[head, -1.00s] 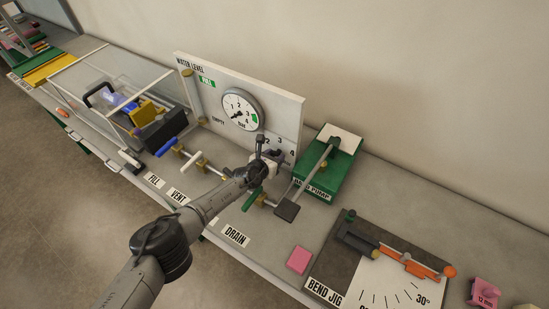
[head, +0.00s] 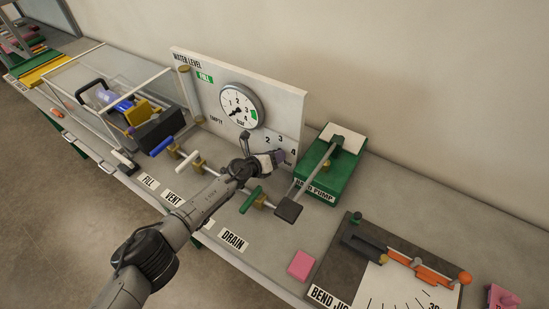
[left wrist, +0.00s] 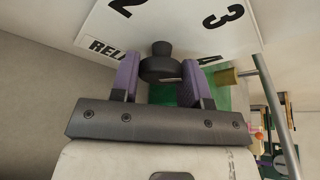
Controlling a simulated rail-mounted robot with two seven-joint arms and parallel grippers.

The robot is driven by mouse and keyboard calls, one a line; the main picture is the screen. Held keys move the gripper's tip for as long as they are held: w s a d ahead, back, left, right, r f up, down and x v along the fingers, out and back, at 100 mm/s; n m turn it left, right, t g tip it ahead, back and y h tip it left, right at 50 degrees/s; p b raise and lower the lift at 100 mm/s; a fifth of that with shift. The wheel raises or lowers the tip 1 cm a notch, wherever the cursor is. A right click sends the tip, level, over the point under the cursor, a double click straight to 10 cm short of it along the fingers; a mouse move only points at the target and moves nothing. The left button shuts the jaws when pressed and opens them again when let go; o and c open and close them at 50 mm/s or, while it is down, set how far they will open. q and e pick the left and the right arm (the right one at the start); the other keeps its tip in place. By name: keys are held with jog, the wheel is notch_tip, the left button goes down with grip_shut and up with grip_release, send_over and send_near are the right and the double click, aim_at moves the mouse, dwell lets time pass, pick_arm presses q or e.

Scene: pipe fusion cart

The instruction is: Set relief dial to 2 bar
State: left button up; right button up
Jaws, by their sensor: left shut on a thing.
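The relief dial's dark knob (left wrist: 162,68) shows in the left wrist view between my purple fingers, with a round dark part above it. On its white plate (left wrist: 180,25) the printed numbers 2 and 3 lie to either side of it, and the RELIEF label is partly covered. My left gripper (left wrist: 161,82) is shut on this knob. In the head view my left gripper (head: 279,157) is at the panel's lower right, below the numbers 2, 3 and 4, and hides the knob. Which number the knob points at I cannot tell for certain. My right gripper is out of view.
A round bar gauge (head: 239,106) is on the panel above, its needle toward lower left. A green valve handle (head: 250,200) is just below my gripper. The green hand pump (head: 330,165) with its lever stands close on the right. A pink block (head: 300,265) lies in front.

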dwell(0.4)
pick_arm(q)
jog(key=o, duration=0.9)
jog(key=p+v, duration=0.7)
jog(key=v, duration=0.6)
jog(key=shift+s+a+r+p, duration=0.15)
jog(key=shift+s+a+p, duration=0.05)
jog(key=shift+a+p, duration=0.2)
jog(key=shift+d, duration=0.1)
